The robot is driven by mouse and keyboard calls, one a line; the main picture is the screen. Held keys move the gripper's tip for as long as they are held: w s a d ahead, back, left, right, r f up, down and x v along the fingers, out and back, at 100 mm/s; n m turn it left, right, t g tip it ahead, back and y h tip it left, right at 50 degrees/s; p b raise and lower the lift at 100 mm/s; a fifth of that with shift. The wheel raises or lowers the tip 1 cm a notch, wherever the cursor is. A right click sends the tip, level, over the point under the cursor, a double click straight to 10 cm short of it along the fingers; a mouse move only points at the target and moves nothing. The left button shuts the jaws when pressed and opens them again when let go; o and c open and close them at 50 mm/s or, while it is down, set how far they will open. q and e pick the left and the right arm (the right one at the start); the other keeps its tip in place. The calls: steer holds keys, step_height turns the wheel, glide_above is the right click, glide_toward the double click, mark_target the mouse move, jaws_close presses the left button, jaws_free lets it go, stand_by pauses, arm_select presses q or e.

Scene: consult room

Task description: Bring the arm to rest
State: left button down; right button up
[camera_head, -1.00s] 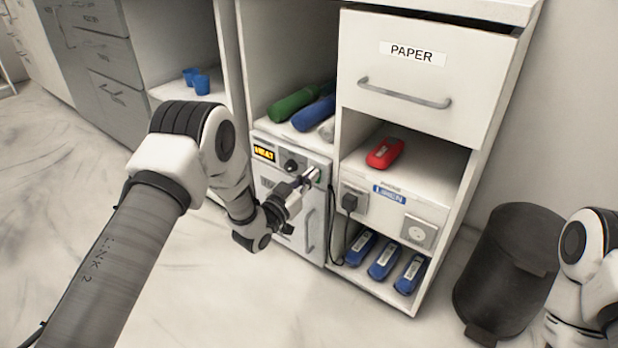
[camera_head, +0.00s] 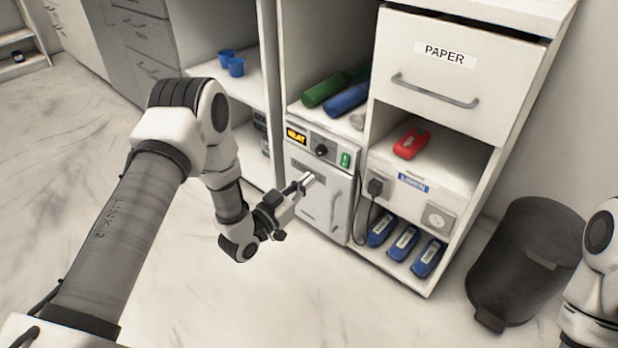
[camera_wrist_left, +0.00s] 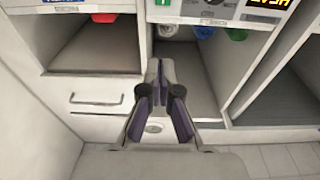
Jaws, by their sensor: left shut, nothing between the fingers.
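My left arm (camera_head: 128,225) reaches in from the left in the head view. My left gripper (camera_head: 305,181) is shut and empty, in front of the small heater unit (camera_head: 322,212) with its lit display (camera_head: 296,137), black knob (camera_head: 320,150) and green switch (camera_head: 345,160). In the left wrist view the shut fingers (camera_wrist_left: 161,92) point toward the cabinet, with nothing between them. Whether the fingertips touch the unit's front cannot be told. Part of my right arm (camera_head: 600,245) shows at the right edge; its gripper is out of view.
Green (camera_head: 325,90) and blue (camera_head: 348,99) rolls lie above the heater unit. A dark bin (camera_head: 523,262) stands right. Floor before the cabinet is clear.

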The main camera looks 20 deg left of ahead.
arm_select(q)
steer(key=s+d+f+n+g+y+p, duration=0.15)
steer(key=s+f+g+y, duration=0.25)
steer(key=s+f+g, duration=0.9)
steer(key=s+a+f+n+g+y, duration=0.15)
steer(key=s+f, duration=0.25)
steer(key=s, duration=0.7)
steer(key=s+a+f+n+g+y, duration=0.1)
steer(key=s+f+g, duration=0.3)
steer(key=s, duration=0.7)
step_height(320, 180, up, 37)
steer(key=s+p, duration=0.2)
steer(key=p, duration=3.5)
steer(key=shift+a, duration=0.2)
steer(key=shift+r+p, duration=0.1)
steer(key=shift+p, duration=0.2)
